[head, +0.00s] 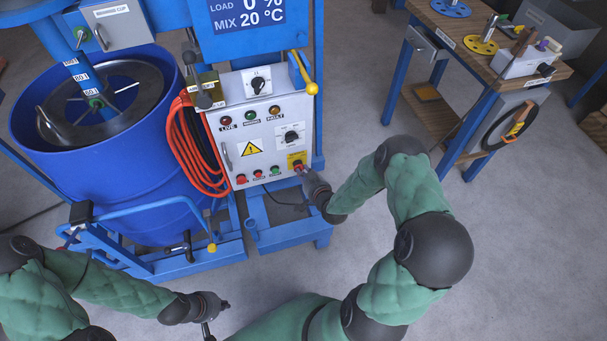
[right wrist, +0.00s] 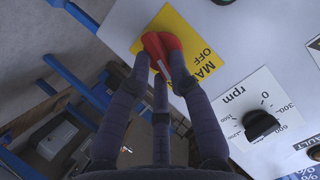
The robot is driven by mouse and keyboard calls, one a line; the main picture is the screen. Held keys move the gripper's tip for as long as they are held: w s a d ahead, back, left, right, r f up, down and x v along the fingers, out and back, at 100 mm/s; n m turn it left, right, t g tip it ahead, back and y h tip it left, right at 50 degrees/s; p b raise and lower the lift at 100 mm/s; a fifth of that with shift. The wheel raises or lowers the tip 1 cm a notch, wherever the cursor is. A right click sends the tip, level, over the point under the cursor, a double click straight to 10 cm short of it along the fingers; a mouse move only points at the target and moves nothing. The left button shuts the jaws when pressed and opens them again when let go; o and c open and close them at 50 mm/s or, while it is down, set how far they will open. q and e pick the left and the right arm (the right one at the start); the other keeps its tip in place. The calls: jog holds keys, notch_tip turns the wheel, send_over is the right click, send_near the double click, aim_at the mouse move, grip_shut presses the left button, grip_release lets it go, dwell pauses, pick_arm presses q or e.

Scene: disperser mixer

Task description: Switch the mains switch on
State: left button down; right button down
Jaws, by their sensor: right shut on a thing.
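The mains switch is a red rotary handle on a yellow plate (head: 296,158) at the lower right of the grey control panel (head: 240,160). In the right wrist view the red handle (right wrist: 163,46) shows a white mark and sits beside the lettering "OFF" on its yellow plate (right wrist: 185,28). My right gripper (head: 302,171) is shut on the red handle, its fingers around it in the right wrist view (right wrist: 158,66). The fingers hide part of the handle and plate. My left gripper (head: 218,312) is open and empty over the floor, away from the panel.
The panel also carries an rpm dial (head: 292,135), lamps, push buttons and an upper knob (head: 258,85). Orange cable (head: 190,150) hangs at its left, beside a blue drum (head: 100,150). A workbench (head: 480,60) stands at the right. The floor between is clear.

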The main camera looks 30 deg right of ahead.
jog(key=m, duration=0.1)
jog(key=m+y, duration=0.1)
jog(key=m+t+y, duration=0.1)
jog(key=shift+d+f+m, duration=0.3)
jog(key=shift+f+m, duration=0.05)
jog(key=shift+m, duration=0.05)
dwell(0.4)
jog(key=c, duration=1.1)
grip_release()
jog(key=shift+s, duration=0.15)
jog(key=v, duration=1.2)
jog(key=shift+d, duration=0.1)
